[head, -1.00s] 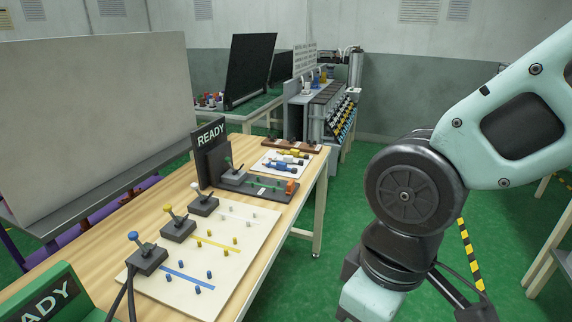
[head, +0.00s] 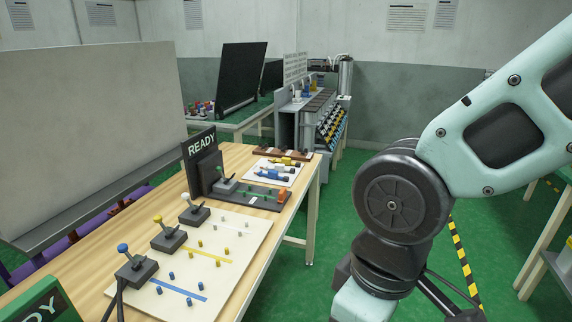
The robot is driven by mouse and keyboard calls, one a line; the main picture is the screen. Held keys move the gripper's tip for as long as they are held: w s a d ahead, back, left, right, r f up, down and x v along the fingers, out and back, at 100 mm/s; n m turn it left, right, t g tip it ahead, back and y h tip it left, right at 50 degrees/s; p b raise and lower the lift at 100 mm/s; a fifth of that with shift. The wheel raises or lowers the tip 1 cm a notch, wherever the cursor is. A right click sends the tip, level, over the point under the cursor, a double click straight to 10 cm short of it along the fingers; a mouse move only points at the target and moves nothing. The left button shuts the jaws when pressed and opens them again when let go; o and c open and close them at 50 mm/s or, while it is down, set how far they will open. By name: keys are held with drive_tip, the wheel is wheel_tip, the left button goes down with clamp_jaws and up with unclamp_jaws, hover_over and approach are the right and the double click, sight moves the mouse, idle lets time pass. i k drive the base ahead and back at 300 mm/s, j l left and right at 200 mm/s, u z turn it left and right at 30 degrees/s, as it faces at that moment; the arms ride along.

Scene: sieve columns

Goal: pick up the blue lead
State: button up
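A blue lead (head: 274,175) lies on a small white mat (head: 262,166) toward the far end of the wooden table (head: 236,154). Yellow leads (head: 284,161) lie just behind it on the same mat. My arm fills the right side of the head view, over the green floor and to the right of the table. My gripper is not in view, so its state and anything in it cannot be seen.
A dark READY stand (head: 199,160) and a low dark fixture (head: 250,195) stand in front of the mat. A pale board (head: 225,255) with blue, yellow and white levers lies nearer. A grey rack (head: 312,125) stands beyond the table. Green floor (head: 325,215) is clear to its right.

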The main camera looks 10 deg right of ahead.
sight(272, 174)
drive_tip(key=i+l, duration=0.3)
drive_tip(key=i, duration=0.25)
drive_tip(key=i+l+z, duration=0.15)
drive_tip(key=i, duration=0.35)
drive_tip(key=i+l, duration=0.35)
drive_tip(key=i, duration=0.2)
drive_tip(key=i+l+z, duration=0.1)
drive_tip(key=i, duration=0.45)
drive_tip(key=l, duration=0.1)
